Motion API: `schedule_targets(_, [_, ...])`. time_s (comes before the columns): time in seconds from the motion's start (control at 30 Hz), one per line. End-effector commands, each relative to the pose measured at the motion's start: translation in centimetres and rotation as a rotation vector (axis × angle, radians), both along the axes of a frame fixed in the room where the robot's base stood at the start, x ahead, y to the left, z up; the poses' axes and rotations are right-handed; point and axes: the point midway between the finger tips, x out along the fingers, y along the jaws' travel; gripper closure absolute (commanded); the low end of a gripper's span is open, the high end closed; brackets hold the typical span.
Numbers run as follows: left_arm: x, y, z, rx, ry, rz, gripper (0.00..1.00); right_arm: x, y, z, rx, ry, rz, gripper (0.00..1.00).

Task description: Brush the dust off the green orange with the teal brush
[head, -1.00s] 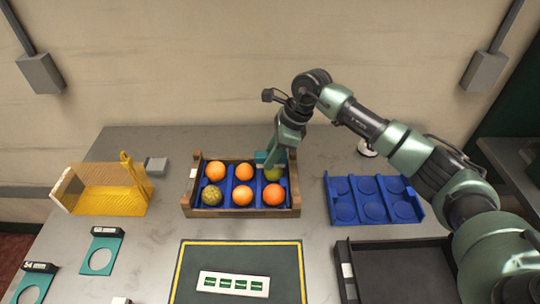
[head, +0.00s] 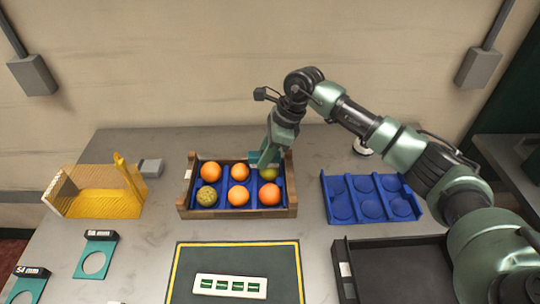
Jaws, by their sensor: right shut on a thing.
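A wooden crate (head: 238,213) with a blue divided insert stands at the middle of the table. It holds several oranges. The green orange (head: 269,173) sits in the back right compartment, partly hidden by my right gripper. My right gripper (head: 268,153) points down over that corner of the crate and is shut on the teal brush (head: 256,160). The brush is at the upper left side of the green orange; I cannot tell whether it touches. A speckled yellow-green orange (head: 208,196) lies in the front left compartment. My left gripper is not in view.
A yellow bin (head: 104,203) and a grey block (head: 151,168) stand left of the crate. A blue tray (head: 343,222) and a dark tray (head: 395,240) are on the right. Teal ring gauges (head: 96,257) lie front left. A green mat (head: 187,292) lies in front.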

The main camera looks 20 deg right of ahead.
Motion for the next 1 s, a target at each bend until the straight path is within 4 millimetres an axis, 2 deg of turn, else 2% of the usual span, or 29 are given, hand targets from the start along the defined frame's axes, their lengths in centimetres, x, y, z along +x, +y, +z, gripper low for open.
schedule_targets(0.17, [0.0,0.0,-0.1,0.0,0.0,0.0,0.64,0.0,-0.1,0.0,-0.001,0.001,-0.001,1.0])
schedule_targets(0.67, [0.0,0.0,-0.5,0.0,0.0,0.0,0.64,-0.7,-2.6,-0.1,-0.001,0.001,-0.001,1.0])
schedule_targets(1.0, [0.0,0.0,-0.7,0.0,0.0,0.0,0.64,-0.4,-1.5,-0.1,0.0,0.001,0.0,1.0])
